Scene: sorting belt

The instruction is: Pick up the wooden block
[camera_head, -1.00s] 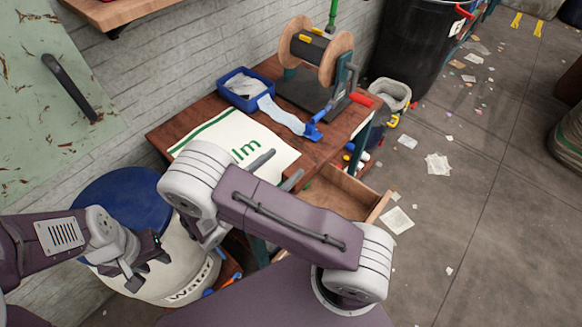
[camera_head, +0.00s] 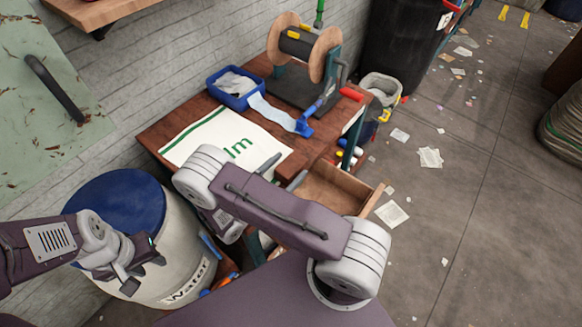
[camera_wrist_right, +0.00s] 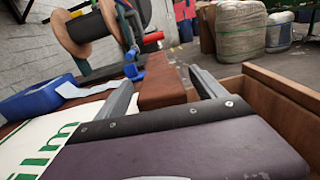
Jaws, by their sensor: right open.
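A reddish-brown wooden block (camera_wrist_right: 163,88) shows between the fingers of my right gripper (camera_wrist_right: 165,92) in the right wrist view. It looks much like the bench top around it, so its outline is hard to separate. In the head view it shows as a brown patch (camera_head: 294,164) at the bench's front edge, beside the open drawer. My right gripper (camera_head: 282,172) is open, with one finger on each side of the block; whether they touch it cannot be told. My left gripper (camera_head: 143,274) is open and empty beside the white barrel.
The workbench (camera_head: 160,133) carries a printed white sheet (camera_head: 215,140), a blue tray (camera_head: 234,101) and a spool stand (camera_head: 304,50). An open wooden drawer (camera_head: 376,200) juts out at its front. A blue-lidded barrel (camera_head: 185,265) stands left. Paper scraps litter the floor at right.

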